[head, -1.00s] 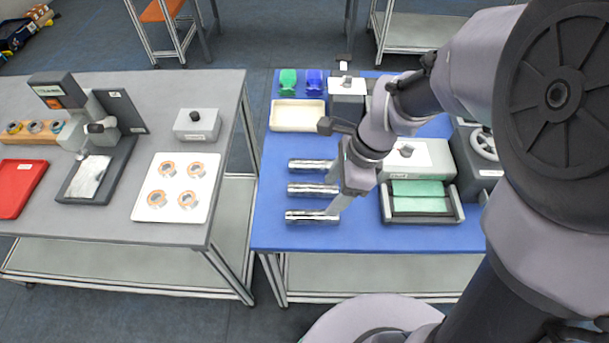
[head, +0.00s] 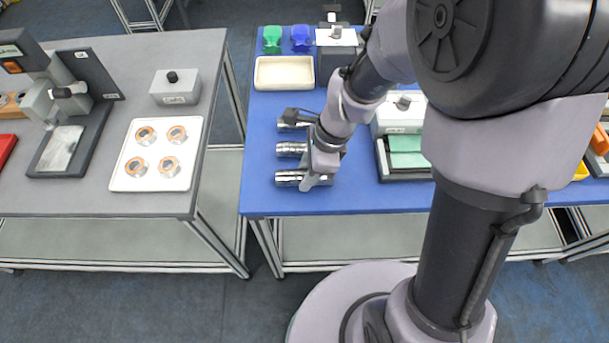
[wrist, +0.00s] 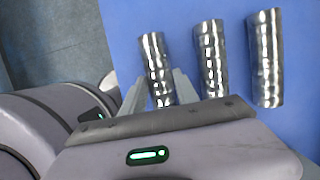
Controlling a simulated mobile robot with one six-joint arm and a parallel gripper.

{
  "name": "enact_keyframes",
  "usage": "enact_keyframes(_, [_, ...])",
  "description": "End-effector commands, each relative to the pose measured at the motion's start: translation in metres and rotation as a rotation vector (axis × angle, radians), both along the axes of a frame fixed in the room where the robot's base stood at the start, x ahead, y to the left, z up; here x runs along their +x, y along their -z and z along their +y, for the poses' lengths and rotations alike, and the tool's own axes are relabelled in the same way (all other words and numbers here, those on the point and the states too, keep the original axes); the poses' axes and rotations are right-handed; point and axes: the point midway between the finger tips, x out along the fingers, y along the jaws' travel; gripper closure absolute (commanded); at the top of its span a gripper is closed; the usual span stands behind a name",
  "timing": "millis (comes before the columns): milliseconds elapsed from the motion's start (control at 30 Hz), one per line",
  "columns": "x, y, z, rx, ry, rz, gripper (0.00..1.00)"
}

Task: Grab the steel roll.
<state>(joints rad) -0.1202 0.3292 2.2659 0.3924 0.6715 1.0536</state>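Three shiny steel rolls lie side by side on the blue table: a front one (head: 287,179), a middle one (head: 290,149) and a back one (head: 291,124). My gripper (head: 314,180) is at the right end of the front roll and partly hides it. In the wrist view the front roll (wrist: 156,68) is leftmost, with the middle roll (wrist: 210,58) and the back roll (wrist: 266,58) to its right. My gripper (wrist: 160,93) is open there, one finger on each side of the front roll's near end. A gap shows at the left finger.
A cream tray (head: 284,73) and green and blue holders (head: 272,38) stand behind the rolls. A machine with a green top (head: 405,152) is to the right. The blue table's front edge is close to the front roll.

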Motion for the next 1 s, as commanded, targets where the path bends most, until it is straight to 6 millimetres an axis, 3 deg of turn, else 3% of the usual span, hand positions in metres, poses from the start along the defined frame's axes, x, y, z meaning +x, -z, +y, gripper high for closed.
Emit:
enact_keyframes(33, [0.000, 0.000, 0.000, 0.000, 0.000, 0.000, 0.76])
enact_keyframes(167, [0.000, 0.000, 0.000, 0.000, 0.000, 0.000, 1.00])
enact_keyframes(567, [0.000, -0.004, 0.000, 0.000, -0.001, -0.001, 1.00])
enact_keyframes(833, [0.000, -0.041, 0.000, 0.000, 0.000, -0.002, 1.00])
enact_keyframes(1000, [-0.017, -0.041, -0.032, 0.000, 0.005, 0.001, 1.00])
